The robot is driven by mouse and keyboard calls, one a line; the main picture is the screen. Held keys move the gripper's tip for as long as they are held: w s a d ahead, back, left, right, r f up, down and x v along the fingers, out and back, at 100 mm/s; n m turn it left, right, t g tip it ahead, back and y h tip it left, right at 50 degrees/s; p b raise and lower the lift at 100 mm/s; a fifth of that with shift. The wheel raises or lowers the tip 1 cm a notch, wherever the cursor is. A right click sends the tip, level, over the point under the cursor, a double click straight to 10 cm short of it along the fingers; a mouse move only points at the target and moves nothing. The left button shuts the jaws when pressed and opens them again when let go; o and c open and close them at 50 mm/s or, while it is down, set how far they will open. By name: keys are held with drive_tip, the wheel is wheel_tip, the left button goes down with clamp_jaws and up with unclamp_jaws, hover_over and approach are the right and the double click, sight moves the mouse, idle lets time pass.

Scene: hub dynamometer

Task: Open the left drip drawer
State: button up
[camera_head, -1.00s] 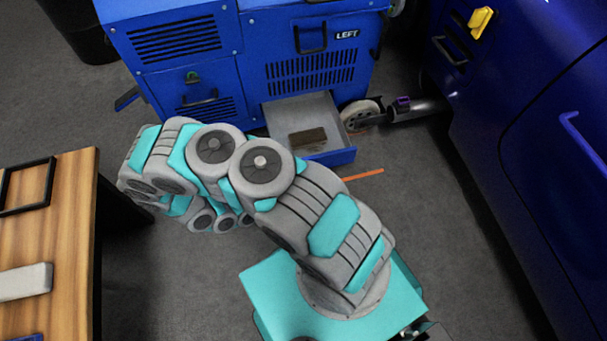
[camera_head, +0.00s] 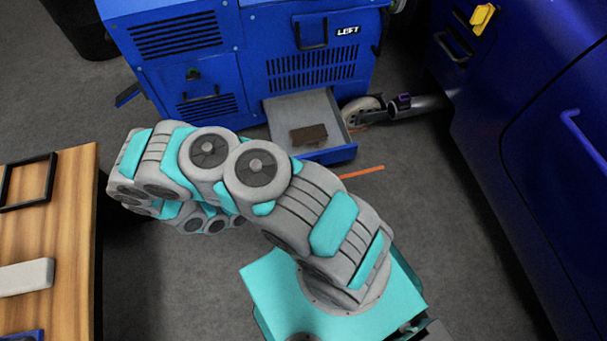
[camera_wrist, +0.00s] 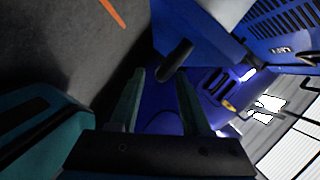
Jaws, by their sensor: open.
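The left drip drawer (camera_head: 335,154) stands pulled out at the foot of the blue cabinet marked LEFT (camera_head: 262,50). Its grey inside is visible, with a dark brown patch or block (camera_head: 308,134) in it. In the wrist view my gripper (camera_wrist: 161,75) has its two fingers apart with nothing between them. A dark bar handle (camera_wrist: 175,60) on a blue face, seemingly the drawer front, lies just beyond the fingertips, apart from them as far as I can tell. In the head view my arm hides the gripper and the drawer's handle.
A blue car (camera_head: 500,140) stands to the right. A wooden bench (camera_head: 60,235) is at the left. Grey floor is clear between bench and my base.

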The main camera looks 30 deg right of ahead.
drive_tip(key=shift+v, duration=2.45)
drive_tip(key=shift+r, duration=0.1)
wheel_tip(320, 180, up, 23)
drive_tip(key=s+d+m+g+y, duration=0.25)
drive_tip(key=m+g+y, duration=0.35)
drive_tip(key=m, duration=1.6)
drive_tip(key=s+a+r+m+t+y, duration=0.1)
drive_tip(key=s+a+r+m+y, duration=0.1)
drive_tip(key=s+r+m+y, duration=0.2)
drive_tip(key=s+a+r+m+t+y, duration=0.2)
drive_tip(key=s+r+m+y, duration=0.3)
drive_tip(key=m, duration=1.2)
drive_tip(key=s+a+r, duration=0.1)
drive_tip(key=s+r, duration=0.3)
drive_tip(key=r, duration=0.2)
drive_tip(key=shift+s+y, duration=0.3)
drive_tip(key=shift+s, duration=0.1)
drive_tip(key=shift+d+r, duration=0.1)
drive_tip(key=shift+d, duration=0.05)
